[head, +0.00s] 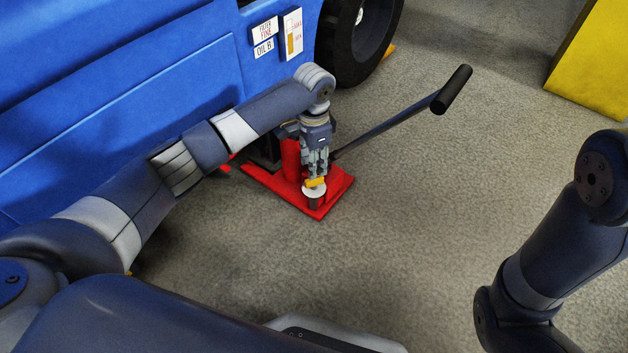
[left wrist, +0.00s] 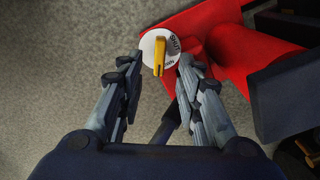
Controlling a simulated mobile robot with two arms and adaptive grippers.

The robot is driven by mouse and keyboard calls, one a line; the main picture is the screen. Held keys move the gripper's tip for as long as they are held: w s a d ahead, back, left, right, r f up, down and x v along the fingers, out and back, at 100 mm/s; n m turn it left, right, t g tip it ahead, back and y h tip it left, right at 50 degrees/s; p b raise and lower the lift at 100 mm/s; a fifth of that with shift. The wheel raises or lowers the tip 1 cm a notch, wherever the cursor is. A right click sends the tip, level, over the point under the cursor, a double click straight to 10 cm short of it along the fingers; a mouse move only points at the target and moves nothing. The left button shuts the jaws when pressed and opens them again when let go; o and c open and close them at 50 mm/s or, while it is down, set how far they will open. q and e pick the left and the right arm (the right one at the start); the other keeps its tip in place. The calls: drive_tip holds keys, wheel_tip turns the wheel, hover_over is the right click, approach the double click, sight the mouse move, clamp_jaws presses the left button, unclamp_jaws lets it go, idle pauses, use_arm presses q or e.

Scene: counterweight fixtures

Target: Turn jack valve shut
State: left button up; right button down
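The jack is red and low, with its base plate (head: 335,195) on the floor beside the blue machine. Its valve is a white disc (head: 314,192) with a yellow lever (head: 316,182) across it. In the left wrist view the disc (left wrist: 172,45) bears lettering that includes "SHUT", and the yellow lever (left wrist: 160,56) stands upright in the picture, left of that word. My left gripper (head: 316,172) points down at the valve. In the left wrist view its fingers (left wrist: 155,62) are apart, on either side of the lever, with gaps. My right gripper is out of view.
The jack's long handle with a black grip (head: 453,90) slants up to the right. The blue machine (head: 130,90) with labels and a black wheel (head: 362,35) stands behind. A yellow block (head: 595,60) is at upper right. The floor in front is clear.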

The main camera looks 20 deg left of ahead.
sight(314, 183)
use_arm(q)
drive_tip(key=shift+f+b, duration=1.9)
drive_tip(key=shift+f, duration=1.2)
clamp_jaws()
